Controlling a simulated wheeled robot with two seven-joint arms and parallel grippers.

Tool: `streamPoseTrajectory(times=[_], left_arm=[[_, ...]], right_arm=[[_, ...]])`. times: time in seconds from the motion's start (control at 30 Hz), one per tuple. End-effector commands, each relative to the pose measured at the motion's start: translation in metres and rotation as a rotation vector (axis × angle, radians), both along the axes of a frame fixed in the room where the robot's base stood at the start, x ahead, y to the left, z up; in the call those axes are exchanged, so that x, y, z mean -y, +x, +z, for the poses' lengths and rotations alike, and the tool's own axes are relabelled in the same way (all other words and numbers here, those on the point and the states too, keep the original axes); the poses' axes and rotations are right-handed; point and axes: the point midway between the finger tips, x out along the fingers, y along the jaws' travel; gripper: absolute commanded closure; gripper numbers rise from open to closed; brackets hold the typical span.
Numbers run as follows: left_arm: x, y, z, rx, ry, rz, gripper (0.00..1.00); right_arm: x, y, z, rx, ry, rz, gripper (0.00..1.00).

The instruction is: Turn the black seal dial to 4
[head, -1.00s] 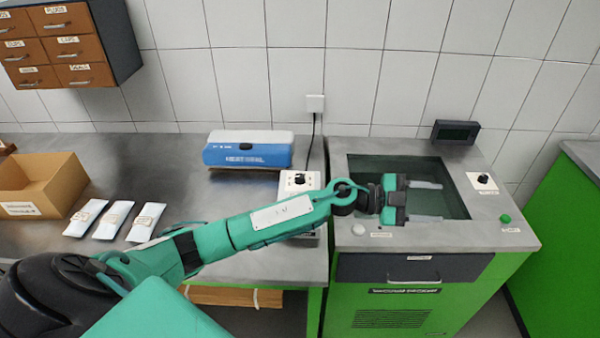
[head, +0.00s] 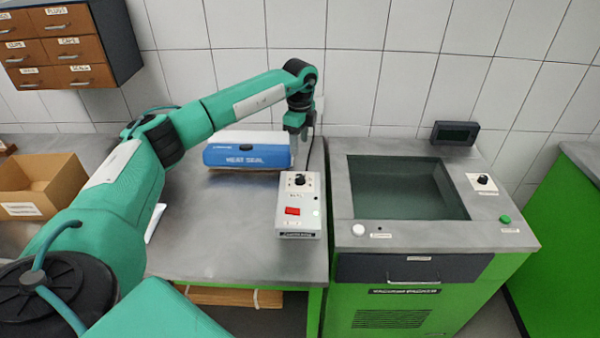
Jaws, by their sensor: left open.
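Two black dials are in view. One dial (head: 299,180) sits on top of the white control box (head: 299,222) with a red switch, beside the blue heat sealer (head: 240,155). The other dial (head: 482,179) sits on the right of the vacuum packer's top (head: 400,232). The small labels and scale marks are too small to read, so I cannot tell either setting. My left gripper (head: 299,158) is open and points down, just behind the control box's dial and by the heat sealer's right end. Its fingertips are hard to make out. My right gripper is out of view.
The vacuum packer has an open recessed chamber (head: 405,188), a green button (head: 505,219) and a small black display (head: 455,133). A cardboard box (head: 35,190) stands at left. My left arm hides most of the white pouches. A cable runs behind the control box.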

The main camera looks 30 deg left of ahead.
Motion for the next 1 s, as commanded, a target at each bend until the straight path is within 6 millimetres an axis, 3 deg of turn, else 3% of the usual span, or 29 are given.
streamPoseTrajectory(times=[0.5,0.7,1.0], left_arm=[[0.002,-0.001,-0.101,-0.002,-0.004,-0.004,0.47],[0.002,0.0,-0.121,0.001,-0.005,-0.004,0.47],[0.002,0.0,-0.125,0.002,-0.005,-0.005,0.47]], right_arm=[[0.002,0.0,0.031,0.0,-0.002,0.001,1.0],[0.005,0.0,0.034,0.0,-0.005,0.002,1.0],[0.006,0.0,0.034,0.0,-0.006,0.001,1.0]])
